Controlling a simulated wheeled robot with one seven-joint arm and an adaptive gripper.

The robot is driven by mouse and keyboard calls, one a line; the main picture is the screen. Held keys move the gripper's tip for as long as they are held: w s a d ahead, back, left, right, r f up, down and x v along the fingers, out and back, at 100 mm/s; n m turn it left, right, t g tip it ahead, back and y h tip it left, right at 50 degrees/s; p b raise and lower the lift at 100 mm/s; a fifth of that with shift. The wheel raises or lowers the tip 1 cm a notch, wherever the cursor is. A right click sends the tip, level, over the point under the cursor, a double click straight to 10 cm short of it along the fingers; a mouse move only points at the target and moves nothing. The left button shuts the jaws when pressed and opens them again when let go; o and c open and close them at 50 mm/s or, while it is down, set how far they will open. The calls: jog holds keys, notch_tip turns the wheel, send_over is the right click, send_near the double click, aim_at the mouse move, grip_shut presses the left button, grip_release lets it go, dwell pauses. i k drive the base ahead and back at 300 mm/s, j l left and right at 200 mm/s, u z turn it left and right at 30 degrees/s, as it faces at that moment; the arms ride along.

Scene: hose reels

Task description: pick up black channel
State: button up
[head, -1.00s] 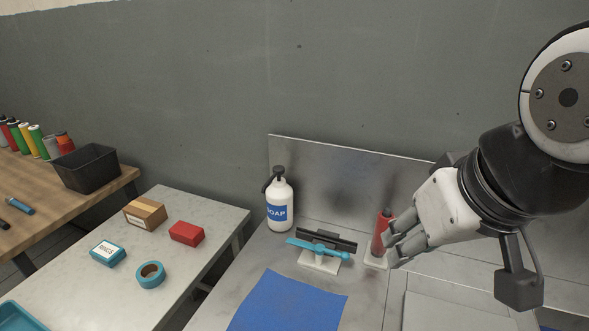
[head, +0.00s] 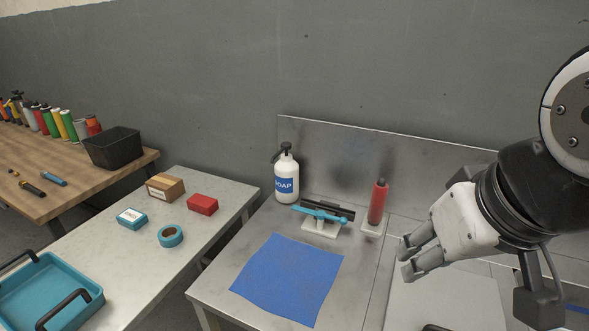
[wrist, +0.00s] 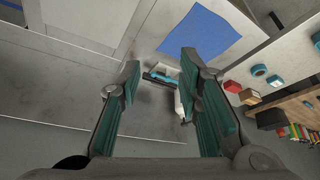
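The black channel (head: 342,210) is a dark bar lying across a white stand (head: 320,230) on the grey metal bench. A teal tool (head: 318,214) lies on the same stand just in front of it and partly covers it. In the wrist view the channel (wrist: 154,77) shows beyond the fingers, beside the teal tool (wrist: 165,80). My gripper (head: 405,258) hangs over the bench to the right of the stand, apart from it. Its fingers (wrist: 160,70) are spread wide in the wrist view, with nothing between them.
A soap bottle (head: 286,176) stands behind and left of the stand. A red cylinder (head: 378,202) stands upright on a white base to its right. A blue cloth (head: 288,278) lies in front. A metal backsplash (head: 330,150) rises behind. A side table (head: 130,262) is at left.

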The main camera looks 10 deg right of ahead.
aim_at(340, 212)
jog(key=k, duration=0.15)
jog(key=i+j+z, duration=0.4)
jog(key=i+j, duration=0.45)
